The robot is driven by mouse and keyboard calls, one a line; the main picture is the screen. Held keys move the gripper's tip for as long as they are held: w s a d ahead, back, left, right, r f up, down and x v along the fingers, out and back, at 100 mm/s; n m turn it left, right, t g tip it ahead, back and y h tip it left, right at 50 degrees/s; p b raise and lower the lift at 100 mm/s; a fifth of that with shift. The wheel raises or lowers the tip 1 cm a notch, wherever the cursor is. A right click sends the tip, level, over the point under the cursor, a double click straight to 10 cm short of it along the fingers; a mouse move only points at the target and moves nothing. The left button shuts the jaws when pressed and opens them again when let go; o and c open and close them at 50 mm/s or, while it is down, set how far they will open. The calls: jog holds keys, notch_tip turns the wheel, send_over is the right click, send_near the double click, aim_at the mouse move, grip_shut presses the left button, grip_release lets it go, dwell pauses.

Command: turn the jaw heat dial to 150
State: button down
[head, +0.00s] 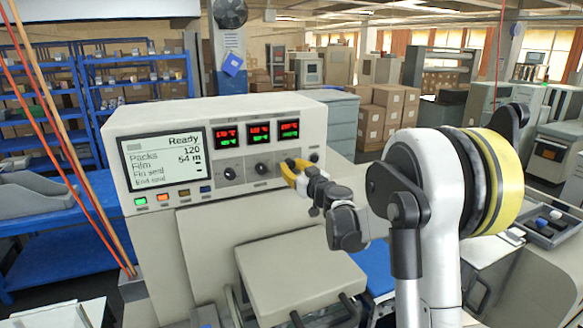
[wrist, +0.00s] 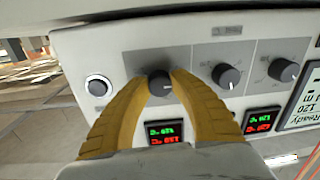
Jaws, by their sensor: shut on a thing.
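The wrapper's control panel (head: 222,192) carries a row of dark dials. In the head view two dials (head: 229,173) (head: 262,168) show clear; the one at the right end of the row is mostly hidden by my gripper (head: 289,169). The wrist view is upside down and shows that end dial (wrist: 159,86) between my yellow fingertips, which are shut on it from both sides. Its pointer and scale are mostly covered, so I cannot read its setting, and I can read no label naming it the jaw heat dial. The display in line with it (head: 289,129) shows red and green digits, too blurred to read.
A round pale knob or button (wrist: 98,86) sits beside the held dial, and the neighbouring dial (wrist: 228,75) is on its other side, apart from my fingers. The screen (head: 164,158) reads Ready. A flat beige cover (head: 300,280) lies below the panel.

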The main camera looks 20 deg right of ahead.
jog(key=m+b, duration=0.1)
jog(key=m, duration=0.2)
jog(key=shift+f+b, duration=0.1)
jog(key=shift+b, duration=0.2)
jog(key=m+b, duration=0.1)
jog(key=m, duration=0.2)
jog(key=shift+m, duration=0.4)
jog(key=m+b, duration=0.1)
jog(key=m, duration=0.2)
jog(key=shift+a+m+t, duration=0.1)
jog(key=shift+m+t, duration=0.2)
jog(key=m+b, duration=0.1)
jog(key=m, duration=0.3)
jog(key=shift+h, duration=0.3)
jog(key=m+b, duration=0.1)
jog(key=m, duration=0.6)
jog(key=shift+m+h, duration=0.3)
jog(key=shift+h, duration=0.1)
jog(key=m, duration=0.6)
jog(key=shift+r+m+h, duration=0.25)
jog(key=shift+m+h, duration=0.05)
jog(key=shift+m, duration=0.1)
